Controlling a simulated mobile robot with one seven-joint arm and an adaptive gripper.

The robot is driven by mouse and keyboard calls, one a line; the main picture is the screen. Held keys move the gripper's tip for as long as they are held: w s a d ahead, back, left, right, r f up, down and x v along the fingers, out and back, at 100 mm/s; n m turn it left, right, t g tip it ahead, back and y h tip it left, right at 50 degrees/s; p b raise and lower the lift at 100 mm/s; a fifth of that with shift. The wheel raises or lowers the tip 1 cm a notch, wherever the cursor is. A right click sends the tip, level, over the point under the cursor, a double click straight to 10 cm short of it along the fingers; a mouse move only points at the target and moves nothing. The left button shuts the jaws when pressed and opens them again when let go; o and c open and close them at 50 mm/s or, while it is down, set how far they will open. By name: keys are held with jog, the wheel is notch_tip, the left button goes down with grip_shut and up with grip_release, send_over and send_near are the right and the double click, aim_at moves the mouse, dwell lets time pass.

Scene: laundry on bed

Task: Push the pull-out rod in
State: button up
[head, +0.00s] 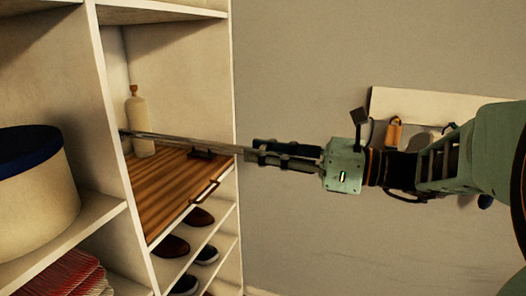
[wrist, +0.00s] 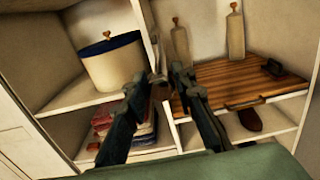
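The pull-out rod (head: 190,140) is a thin metallic bar. In the head view it runs out of the upper right shelf compartment, above the wooden board, toward my gripper. My gripper (head: 249,152) is at the rod's near end, just outside the cabinet's right edge, pointing left into the compartment. In the wrist view the two dark fingers of my gripper (wrist: 158,80) lean toward each other with a small gap at the tips. The rod's near end is hard to make out there, so I cannot tell whether the fingers hold it or only meet it.
A slatted wooden board (head: 170,190) with a handle lies below the rod. A pale bottle (head: 138,125) stands behind it. Shoes (head: 200,216) fill the lower shelves. A round box with a blue lid (head: 35,200) stands at left. A wall rack (head: 420,107) is behind my arm.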

aim_at(198, 142)
grip_shut()
jog(key=shift+a, duration=0.1)
jog(key=p+x, duration=0.1)
jog(key=x, duration=2.5)
jog(key=shift+f, duration=0.1)
jog(key=o, duration=0.5)
grip_release()
jog(key=v, duration=1.2)
jog(key=shift+o, duration=0.3)
jog(key=shift+p, duration=0.35)
